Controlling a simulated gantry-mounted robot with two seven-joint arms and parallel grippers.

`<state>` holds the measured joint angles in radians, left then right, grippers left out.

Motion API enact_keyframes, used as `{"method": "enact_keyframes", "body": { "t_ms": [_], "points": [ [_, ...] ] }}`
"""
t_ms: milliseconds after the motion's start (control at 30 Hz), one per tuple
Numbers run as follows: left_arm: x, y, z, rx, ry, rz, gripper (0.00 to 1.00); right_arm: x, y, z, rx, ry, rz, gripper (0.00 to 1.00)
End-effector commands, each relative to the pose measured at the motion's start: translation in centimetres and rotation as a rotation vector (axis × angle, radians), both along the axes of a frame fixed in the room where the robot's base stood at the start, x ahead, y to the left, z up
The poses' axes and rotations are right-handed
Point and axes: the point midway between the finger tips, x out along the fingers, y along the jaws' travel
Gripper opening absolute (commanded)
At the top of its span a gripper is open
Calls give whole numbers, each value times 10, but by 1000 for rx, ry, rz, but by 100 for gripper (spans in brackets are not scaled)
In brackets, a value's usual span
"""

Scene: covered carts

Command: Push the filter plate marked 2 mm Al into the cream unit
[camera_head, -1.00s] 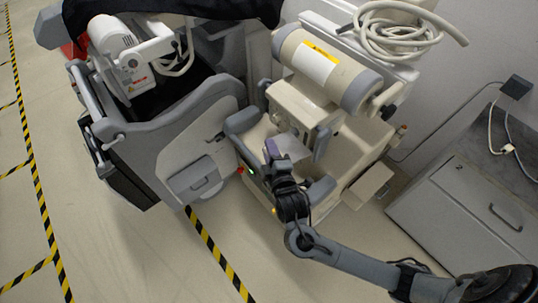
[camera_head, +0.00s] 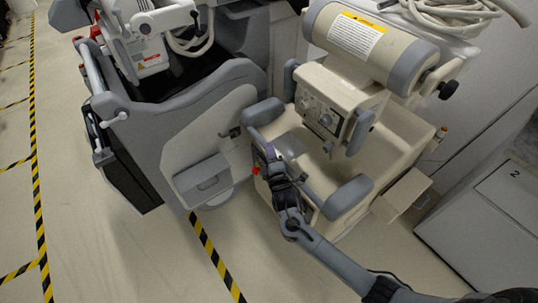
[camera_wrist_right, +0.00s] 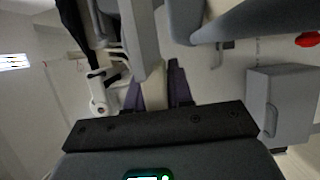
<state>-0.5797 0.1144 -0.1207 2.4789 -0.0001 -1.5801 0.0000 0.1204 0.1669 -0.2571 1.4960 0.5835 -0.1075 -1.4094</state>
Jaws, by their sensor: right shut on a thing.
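The cream unit (camera_head: 360,97) stands in the upper middle of the head view, with a cylindrical tube housing above a box with knobs. My right gripper (camera_head: 268,154) is low in front of that box, beside a grey padded handle. In the right wrist view its purple fingers (camera_wrist_right: 155,92) are closed on a narrow cream piece (camera_wrist_right: 154,88). This piece appears to belong to a flat light grey plate (camera_wrist_right: 141,35), likely the filter plate. No 2 mm Al mark is legible. The slot is not clearly visible. My left gripper is out of view.
A grey cart (camera_head: 205,125) with a white device (camera_head: 145,40) stands close at the left. A red knob (camera_head: 256,170) is beside my right gripper. A cabinet marked 2 (camera_head: 485,225) is at the lower right. The floor at lower left is clear.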

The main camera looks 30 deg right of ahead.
Motion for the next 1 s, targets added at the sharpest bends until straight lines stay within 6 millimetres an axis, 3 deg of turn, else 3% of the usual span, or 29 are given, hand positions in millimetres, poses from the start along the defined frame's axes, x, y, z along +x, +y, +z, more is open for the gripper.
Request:
{"method": "enact_keyframes", "body": {
  "t_ms": [433, 700, 1000],
  "points": [
    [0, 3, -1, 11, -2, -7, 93, 1, -1, -2, -4, -1, -2, 0],
    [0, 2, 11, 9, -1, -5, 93, 0, -1, 1, -6, 0, -4, 0],
    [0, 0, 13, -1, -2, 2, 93, 1, -27, -1, -8, 1, -4, 0]
  ]
}}
